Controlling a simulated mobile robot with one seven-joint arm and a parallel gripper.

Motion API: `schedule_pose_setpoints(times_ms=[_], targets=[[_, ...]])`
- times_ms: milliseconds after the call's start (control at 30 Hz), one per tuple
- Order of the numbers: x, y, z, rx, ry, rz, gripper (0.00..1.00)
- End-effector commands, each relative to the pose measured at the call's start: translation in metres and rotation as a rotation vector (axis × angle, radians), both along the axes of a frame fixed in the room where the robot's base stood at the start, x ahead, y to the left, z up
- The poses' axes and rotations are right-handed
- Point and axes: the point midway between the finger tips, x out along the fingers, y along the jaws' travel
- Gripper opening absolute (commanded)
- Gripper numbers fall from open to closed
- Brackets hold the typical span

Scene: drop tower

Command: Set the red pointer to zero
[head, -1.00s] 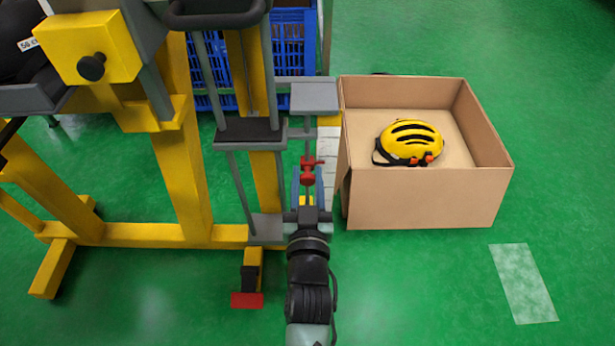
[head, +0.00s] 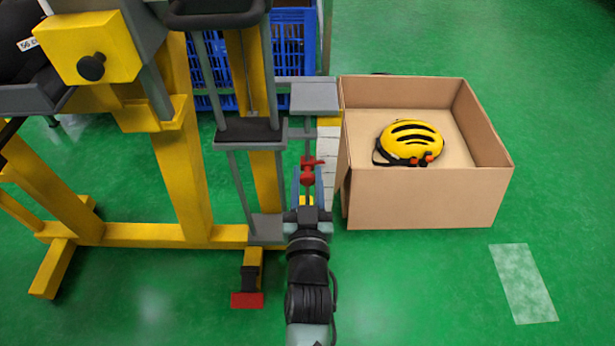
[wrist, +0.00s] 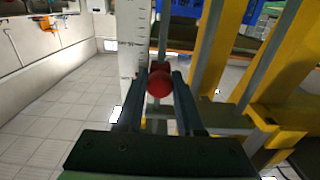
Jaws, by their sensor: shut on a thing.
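The red pointer (head: 308,174) sits on a thin vertical rod at the right side of the yellow and grey tower. In the wrist view its round red knob (wrist: 160,83) is between my fingertips. My gripper (head: 308,187) is shut on this knob, and its fingers (wrist: 159,92) reach it from the front. A white scale (wrist: 131,40) with dark marks stands just left of the rod in the wrist view. I cannot read which mark the pointer is at.
An open cardboard box (head: 425,198) with a yellow helmet (head: 410,138) stands close right of the scale. The tower's yellow frame (head: 185,180) and grey guide rods are close on the left. Green floor is free at front right.

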Motion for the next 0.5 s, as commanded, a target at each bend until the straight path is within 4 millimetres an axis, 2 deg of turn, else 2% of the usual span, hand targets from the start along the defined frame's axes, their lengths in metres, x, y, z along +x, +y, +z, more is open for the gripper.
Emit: schedule_pose_setpoints(times_ms=[300, 500], targets=[[0.000, 0.000, 0.001, 0.000, 0.001, 0.000, 0.00], [0.000, 0.000, 0.018, 0.000, 0.000, 0.000, 0.00]])
